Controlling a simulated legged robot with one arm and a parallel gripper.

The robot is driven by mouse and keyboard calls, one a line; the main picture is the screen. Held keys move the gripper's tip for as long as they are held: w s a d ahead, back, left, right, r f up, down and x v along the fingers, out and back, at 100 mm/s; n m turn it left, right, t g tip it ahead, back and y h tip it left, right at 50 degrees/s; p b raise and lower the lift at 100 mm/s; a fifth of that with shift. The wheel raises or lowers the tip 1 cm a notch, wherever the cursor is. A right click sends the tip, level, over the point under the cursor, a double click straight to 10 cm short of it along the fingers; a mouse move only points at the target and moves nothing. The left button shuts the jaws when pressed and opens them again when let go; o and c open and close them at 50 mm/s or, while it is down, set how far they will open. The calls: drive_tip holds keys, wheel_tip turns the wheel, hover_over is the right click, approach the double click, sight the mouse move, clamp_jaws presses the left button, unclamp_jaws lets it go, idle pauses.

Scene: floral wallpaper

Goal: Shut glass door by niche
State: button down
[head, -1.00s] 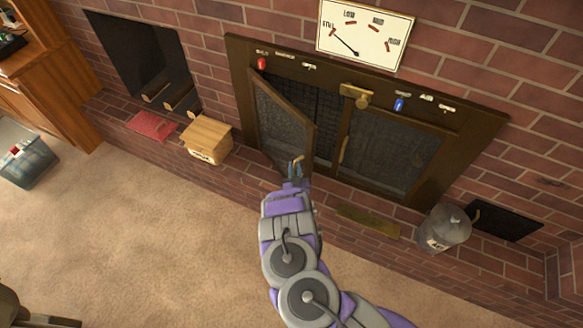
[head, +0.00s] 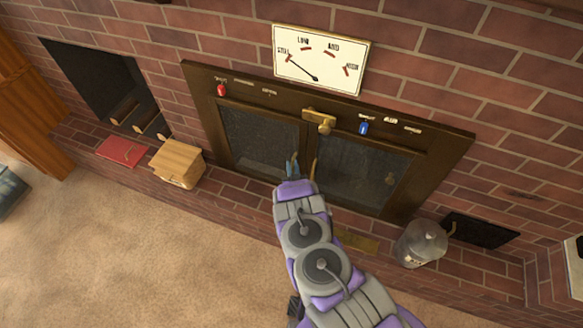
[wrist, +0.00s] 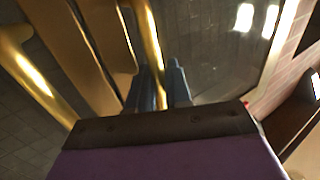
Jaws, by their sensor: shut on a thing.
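The left glass door (head: 257,135), on the side of the log niche (head: 95,75), stands in or very near the plane of the dark metal frame (head: 200,90). Whether a small gap is left I cannot tell. My gripper (head: 292,168) is at its inner edge, shut on its brass handle (wrist: 152,45), which shows between the blue fingers in the wrist view. The right glass door (head: 362,170) is flat in the frame. Its brass handle (head: 314,168) is just right of my gripper. My gripper hides part of the doors' lower middle.
A brass latch (head: 319,120) sits above the doors, between a red slider (head: 221,90) and a blue slider (head: 364,128). A wooden box (head: 178,163), red book (head: 122,152) and metal canister (head: 421,243) stand along the brick hearth.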

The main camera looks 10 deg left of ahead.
drive_tip(key=shift+w+d+r, duration=0.1)
drive_tip(key=shift+w+r, duration=0.1)
drive_tip(key=shift+w, duration=0.1)
drive_tip(key=c, duration=1.5)
unclamp_jaws()
drive_tip(key=shift+o, duration=1.2)
drive_tip(key=shift+w+f, duration=0.1)
drive_tip(key=shift+d+f, duration=0.1)
